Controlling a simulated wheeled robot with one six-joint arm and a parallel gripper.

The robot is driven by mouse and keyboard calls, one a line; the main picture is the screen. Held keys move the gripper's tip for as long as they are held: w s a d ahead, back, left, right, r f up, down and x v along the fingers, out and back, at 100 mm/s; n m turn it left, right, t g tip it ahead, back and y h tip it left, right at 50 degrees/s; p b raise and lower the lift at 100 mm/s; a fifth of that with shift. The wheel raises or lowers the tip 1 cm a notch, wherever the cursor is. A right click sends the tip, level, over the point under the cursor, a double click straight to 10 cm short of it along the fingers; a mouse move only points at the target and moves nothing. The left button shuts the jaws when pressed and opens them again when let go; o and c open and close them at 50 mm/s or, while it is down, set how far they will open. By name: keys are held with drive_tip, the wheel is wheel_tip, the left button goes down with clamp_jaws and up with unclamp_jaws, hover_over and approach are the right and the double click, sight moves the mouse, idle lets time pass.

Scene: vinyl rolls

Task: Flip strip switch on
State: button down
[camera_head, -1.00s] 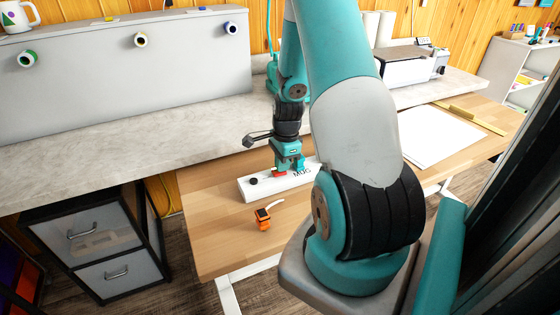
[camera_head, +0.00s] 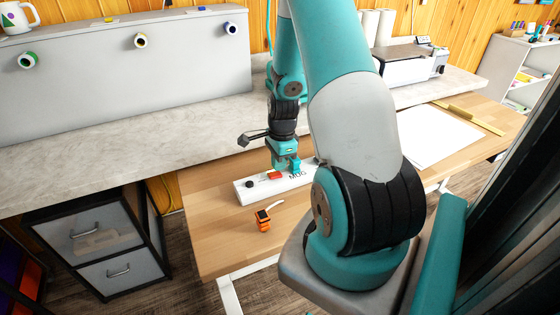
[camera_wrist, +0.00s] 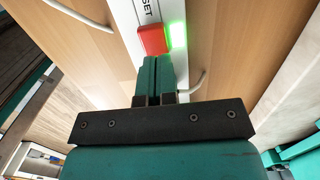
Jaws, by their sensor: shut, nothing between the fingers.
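The white power strip (camera_head: 246,193) lies on the wooden desk, with a black round knob (camera_head: 249,184) at its left end and a red rocker switch (camera_head: 274,175) to the right of it. In the wrist view the red switch (camera_wrist: 152,40) sits just beyond my fingertips, beside a bright green light (camera_wrist: 177,35) and the letters "SET". My gripper (camera_head: 287,168) is shut and empty, over the strip just right of the switch. In the wrist view my gripper (camera_wrist: 158,62) points at the switch's near edge; whether it touches cannot be told.
A small orange tool (camera_head: 263,219) lies on the desk in front of the strip. A white sheet (camera_head: 435,135) lies at the right. A grey raised bench (camera_head: 130,130) stands behind, and a drawer cabinet (camera_head: 95,235) at the left.

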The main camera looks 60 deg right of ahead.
wheel_tip(320, 180, up, 13)
drive_tip(key=d, duration=0.1)
drive_tip(key=shift+s+d+f, duration=0.2)
drive_tip(key=shift+s+d, duration=0.1)
drive_tip(key=shift+s, duration=0.05)
drive_tip(key=w+a+r+n+y, duration=0.1)
drive_tip(key=a+r+n, duration=0.2)
drive_tip(key=a+n, duration=0.3)
drive_tip(key=w+a+r+n+t, duration=0.1)
drive_tip(key=a+r+n, duration=0.2)
drive_tip(key=a, duration=0.5)
drive_tip(key=w+a+r+n+y, duration=0.1)
drive_tip(key=a+r+n, duration=0.2)
drive_tip(key=a+n, duration=0.35)
drive_tip(key=s+a+r+n, duration=0.2)
drive_tip(key=s+a+n, duration=0.4)
drive_tip(key=a+n, duration=0.2)
drive_tip(key=s+a+r+n+g+y, duration=0.1)
drive_tip(key=s+a+r+n, duration=0.2)
drive_tip(key=s+a+n, duration=0.4)
drive_tip(key=a, duration=0.3)
drive_tip(key=shift+s+a+r+n+y, duration=0.15)
drive_tip(key=shift+s+a+n+y, duration=0.1)
drive_tip(key=shift+s+n+y, duration=0.1)
